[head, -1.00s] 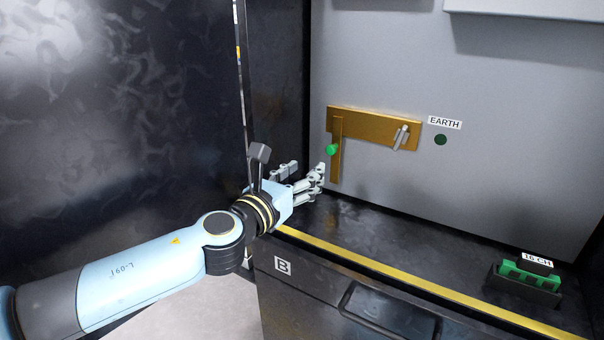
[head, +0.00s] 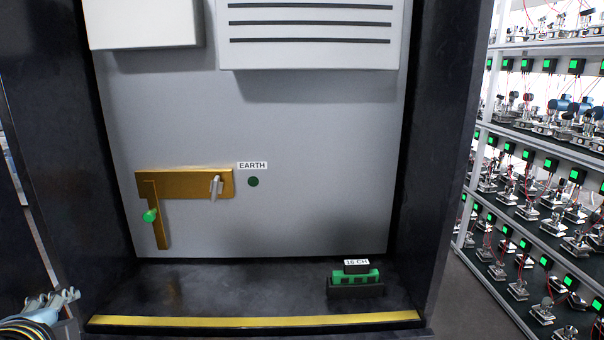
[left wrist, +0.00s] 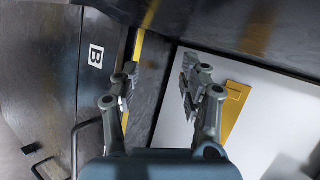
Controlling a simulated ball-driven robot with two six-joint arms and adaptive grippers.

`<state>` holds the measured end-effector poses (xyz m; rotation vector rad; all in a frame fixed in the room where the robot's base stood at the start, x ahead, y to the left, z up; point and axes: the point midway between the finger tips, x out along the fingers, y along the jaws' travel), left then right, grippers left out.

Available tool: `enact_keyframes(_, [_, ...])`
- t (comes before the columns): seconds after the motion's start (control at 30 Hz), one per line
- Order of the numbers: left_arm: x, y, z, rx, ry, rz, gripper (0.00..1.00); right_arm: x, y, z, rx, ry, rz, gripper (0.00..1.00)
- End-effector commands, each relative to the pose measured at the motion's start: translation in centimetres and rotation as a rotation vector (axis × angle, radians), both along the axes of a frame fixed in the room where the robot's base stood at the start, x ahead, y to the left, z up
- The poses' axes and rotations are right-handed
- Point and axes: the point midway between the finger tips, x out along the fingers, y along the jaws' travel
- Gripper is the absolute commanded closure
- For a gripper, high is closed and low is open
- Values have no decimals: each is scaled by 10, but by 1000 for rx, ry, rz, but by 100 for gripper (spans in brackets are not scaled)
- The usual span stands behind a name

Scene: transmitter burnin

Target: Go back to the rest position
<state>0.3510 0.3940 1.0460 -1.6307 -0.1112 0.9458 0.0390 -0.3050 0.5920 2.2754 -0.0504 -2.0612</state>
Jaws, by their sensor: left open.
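My left gripper (head: 52,302) shows at the lower left corner of the head view, outside the cabinet's left front corner and away from the brass switch. In the left wrist view, its two fingers (left wrist: 157,85) stand apart with nothing between them. The brass earth switch (head: 195,184) is on the cabinet's grey back panel. Its arm with the green knob (head: 150,216) hangs straight down. Part of the brass also shows in the left wrist view (left wrist: 234,105). My right gripper is in neither view.
A green "16 CH" block (head: 355,280) sits in a dark holder on the cabinet floor at right. A yellow strip (head: 260,321) marks the front edge. Racks of small devices (head: 540,160) stand at right. A drawer handle (left wrist: 76,140) juts out in the left wrist view.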

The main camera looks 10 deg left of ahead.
Motion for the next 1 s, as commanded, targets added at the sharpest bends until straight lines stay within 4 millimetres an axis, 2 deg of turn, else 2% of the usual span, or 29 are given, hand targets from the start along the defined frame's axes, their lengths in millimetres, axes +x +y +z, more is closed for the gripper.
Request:
enact_keyframes(0.1, [-33,-28,-17,-327,8,176,55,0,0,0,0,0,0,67])
enact_keyframes(0.2, [-58,-55,-26,-550,37,308,55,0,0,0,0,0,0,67])
enact_keyframes(0.5, [-121,-128,-29,-989,183,609,55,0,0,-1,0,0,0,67])
enact_keyframes(0.7, [-107,-120,-104,-968,196,620,55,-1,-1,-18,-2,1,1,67])
enact_keyframes(0.87, [-103,-115,-167,-961,211,635,55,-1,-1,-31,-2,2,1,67])
enact_keyframes(0.97, [-105,-111,-215,-956,224,648,55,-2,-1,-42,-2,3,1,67])
enact_keyframes(1.0, [-107,-109,-238,-956,229,652,55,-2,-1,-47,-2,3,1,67])
